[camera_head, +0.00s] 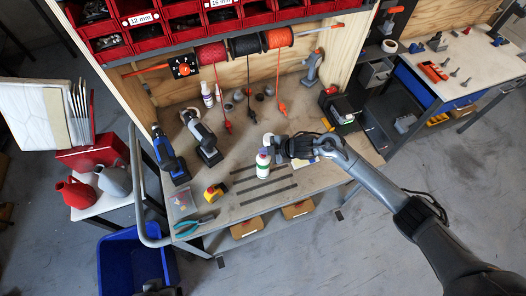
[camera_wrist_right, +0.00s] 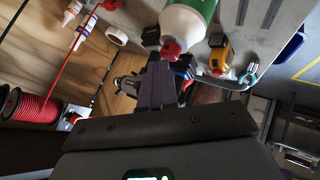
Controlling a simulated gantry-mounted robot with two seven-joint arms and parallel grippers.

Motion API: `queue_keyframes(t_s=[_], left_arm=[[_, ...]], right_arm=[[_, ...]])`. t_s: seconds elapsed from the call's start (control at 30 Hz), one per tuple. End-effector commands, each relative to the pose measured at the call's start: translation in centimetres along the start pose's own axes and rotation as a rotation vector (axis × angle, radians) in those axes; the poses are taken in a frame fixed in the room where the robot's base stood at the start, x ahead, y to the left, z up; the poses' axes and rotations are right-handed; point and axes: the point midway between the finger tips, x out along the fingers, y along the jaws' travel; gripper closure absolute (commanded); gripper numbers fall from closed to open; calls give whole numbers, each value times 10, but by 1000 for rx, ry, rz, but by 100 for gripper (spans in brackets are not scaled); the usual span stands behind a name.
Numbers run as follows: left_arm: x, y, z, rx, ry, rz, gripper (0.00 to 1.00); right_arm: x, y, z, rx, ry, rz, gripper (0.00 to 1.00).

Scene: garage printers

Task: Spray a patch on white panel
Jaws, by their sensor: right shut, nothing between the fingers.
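A white bottle with a green label (camera_head: 263,165) stands on the wooden workbench (camera_head: 220,185), near its middle. In the right wrist view the same bottle (camera_wrist_right: 190,18) shows its red tip close to my fingers. My right gripper (camera_head: 272,146) is right beside the bottle's top in the head view. In the right wrist view its fingers (camera_wrist_right: 155,80) are together with nothing between them. I cannot tell whether they touch the bottle. A white panel (camera_head: 22,120) stands at the far left of the head view. My left gripper is not in view.
A blue drill (camera_head: 168,158) and a grey power tool (camera_head: 203,138) stand at the bench's left. A yellow tape measure (camera_head: 214,192) and blue pliers (camera_head: 192,226) lie near its front. Cable reels (camera_head: 245,46) hang at the back. A red toolbox (camera_head: 93,153) is left of the bench.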

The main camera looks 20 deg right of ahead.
Motion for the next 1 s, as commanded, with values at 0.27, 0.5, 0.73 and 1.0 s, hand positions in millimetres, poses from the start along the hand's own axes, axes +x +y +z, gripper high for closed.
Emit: queue_keyframes(t_s=[0.27, 0.5, 0.73, 1.0], left_arm=[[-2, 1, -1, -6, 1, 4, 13], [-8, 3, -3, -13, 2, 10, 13], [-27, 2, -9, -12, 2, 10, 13], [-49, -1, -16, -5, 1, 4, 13]], right_arm=[[-1, 0, -1, 0, 0, -1, 100], [-6, 4, -5, -1, 1, 1, 100], [-22, 16, -16, -1, 1, 2, 100], [-40, 29, -29, 0, 1, 2, 100]])
